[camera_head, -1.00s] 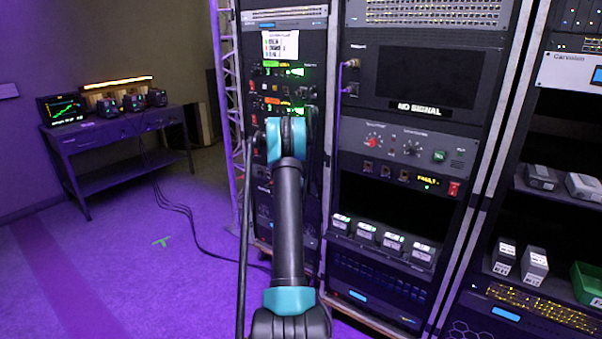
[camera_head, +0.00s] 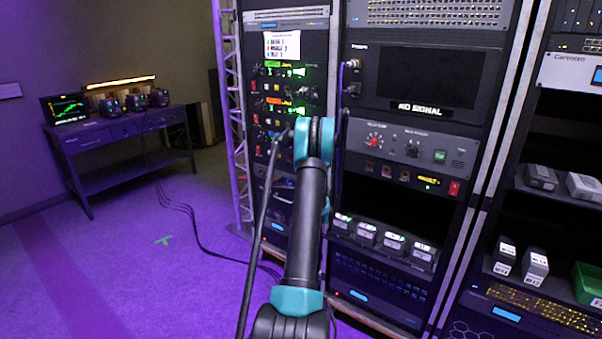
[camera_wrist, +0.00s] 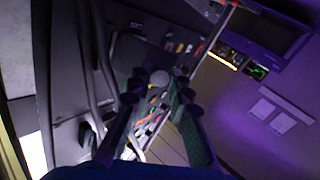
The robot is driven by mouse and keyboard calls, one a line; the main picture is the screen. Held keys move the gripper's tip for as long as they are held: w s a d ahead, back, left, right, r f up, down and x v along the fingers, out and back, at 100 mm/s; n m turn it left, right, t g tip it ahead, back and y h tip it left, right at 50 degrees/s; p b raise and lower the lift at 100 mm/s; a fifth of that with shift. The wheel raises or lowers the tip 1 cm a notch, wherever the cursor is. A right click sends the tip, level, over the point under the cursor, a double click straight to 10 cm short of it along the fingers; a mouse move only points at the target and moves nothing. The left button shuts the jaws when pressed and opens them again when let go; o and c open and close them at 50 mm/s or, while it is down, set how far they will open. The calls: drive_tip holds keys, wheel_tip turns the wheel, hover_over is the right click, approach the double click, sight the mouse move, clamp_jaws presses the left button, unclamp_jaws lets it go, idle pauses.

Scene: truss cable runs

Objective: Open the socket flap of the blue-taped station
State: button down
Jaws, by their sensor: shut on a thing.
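My gripper (camera_wrist: 156,88) shows in the wrist view, its two dark fingers reaching up from the bottom. Its tips close around a small round grey thing (camera_wrist: 160,77); I cannot tell whether this is part of a socket flap. In the head view my arm hides my gripper. The left rack (camera_head: 287,50) carries stacked stations, one with a green label (camera_head: 272,64) and one with an orange label (camera_head: 273,101). My arm covers the stations lower down. I cannot make out blue tape or the flap in either view.
The middle rack (camera_head: 425,125) stands right of my arm, with a dark "NO SIGNAL" screen (camera_head: 428,75) and cabled sockets (camera_head: 352,64). A workbench (camera_head: 120,128) stands at the far left, with black cables (camera_head: 190,212) trailing over the floor. The purple floor at left is mostly clear.

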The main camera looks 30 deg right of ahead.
drive_tip(key=c, duration=1.4)
unclamp_jaws()
drive_tip(key=shift+s, duration=0.1)
drive_tip(key=v, duration=1.1)
drive_tip(key=shift+s+a+f, duration=0.1)
drive_tip(key=shift+s+a, duration=0.05)
drive_tip(key=shift+s, duration=0.2)
